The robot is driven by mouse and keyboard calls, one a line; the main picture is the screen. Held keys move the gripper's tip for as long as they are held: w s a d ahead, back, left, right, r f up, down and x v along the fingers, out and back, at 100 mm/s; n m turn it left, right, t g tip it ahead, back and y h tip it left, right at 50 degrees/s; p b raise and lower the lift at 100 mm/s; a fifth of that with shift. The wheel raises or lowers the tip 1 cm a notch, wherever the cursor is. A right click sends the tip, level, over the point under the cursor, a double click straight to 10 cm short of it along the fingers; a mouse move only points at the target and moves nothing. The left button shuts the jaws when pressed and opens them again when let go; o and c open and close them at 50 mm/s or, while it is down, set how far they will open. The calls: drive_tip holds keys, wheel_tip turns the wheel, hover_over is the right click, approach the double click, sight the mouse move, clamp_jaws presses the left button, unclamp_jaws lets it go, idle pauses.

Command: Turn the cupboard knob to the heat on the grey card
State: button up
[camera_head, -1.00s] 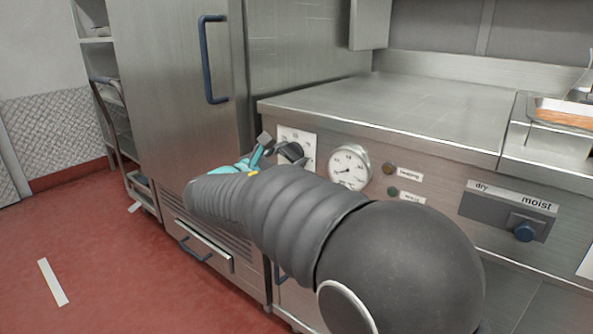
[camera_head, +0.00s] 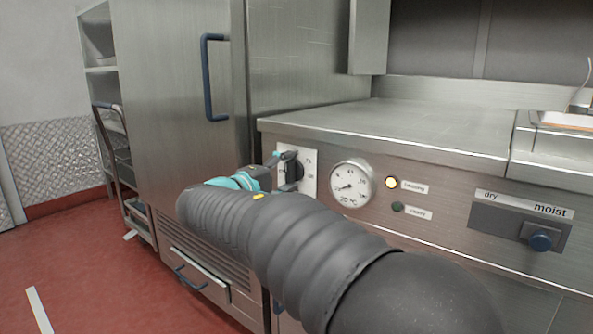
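The cupboard knob (camera_head: 297,171) is dark and sits on a white dial plate (camera_head: 310,160) with printed numbers on the steel front. My gripper (camera_head: 289,171) is at the knob, one finger above and one below, and looks closed on it. My arm and gripper hide the plate's left part, so the set number is not readable. A round white gauge (camera_head: 350,185) marked °C is right of the knob. The upper lamp (camera_head: 391,182), labelled heating, glows yellow; the lower lamp (camera_head: 397,207), labelled ready, is dark green. No grey card is visible.
A tall steel cupboard door with a blue handle (camera_head: 208,78) stands behind my arm. The steel worktop (camera_head: 400,125) is bare. Red floor (camera_head: 90,270) is open at left.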

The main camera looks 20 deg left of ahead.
drive_tip(key=shift+o, duration=0.4)
drive_tip(key=v, duration=0.7)
drive_tip(key=shift+d, duration=0.1)
